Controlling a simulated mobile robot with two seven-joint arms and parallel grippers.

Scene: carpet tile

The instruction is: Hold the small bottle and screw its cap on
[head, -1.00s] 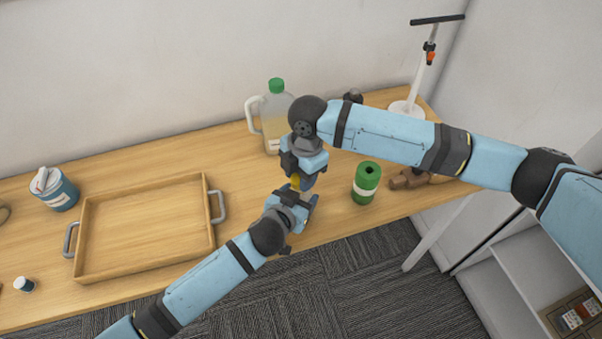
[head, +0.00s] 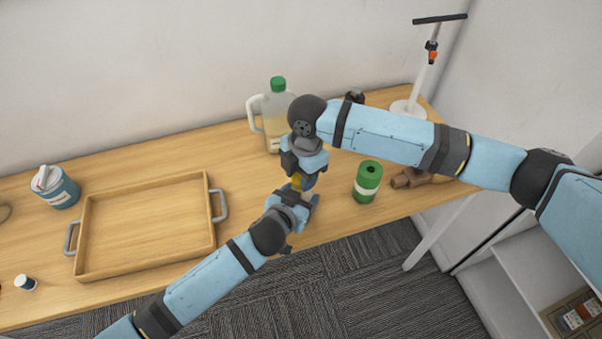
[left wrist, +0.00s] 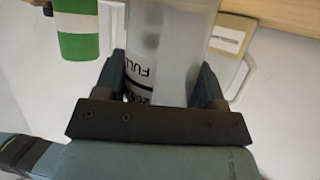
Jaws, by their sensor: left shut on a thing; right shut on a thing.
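The small bottle (left wrist: 170,45) is a pale, translucent cylinder with dark printed marks, including "FULL", in the left wrist view. My left gripper (head: 296,190) is shut on it, with a finger on each side. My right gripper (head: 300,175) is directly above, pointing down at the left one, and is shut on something. A small yellow patch (head: 297,183), probably the cap, shows between the two grippers. The grippers hide most of the bottle in the head view, and I cannot tell how the cap sits on the neck.
A jug with a green cap (head: 277,110) stands behind the grippers. A green can (head: 367,182) and a brown object (head: 408,178) are to the right. A wooden tray (head: 145,268), a blue tub (head: 58,190) and a small dark-capped bottle (head: 25,284) are left. A white stand (head: 407,108) is back right.

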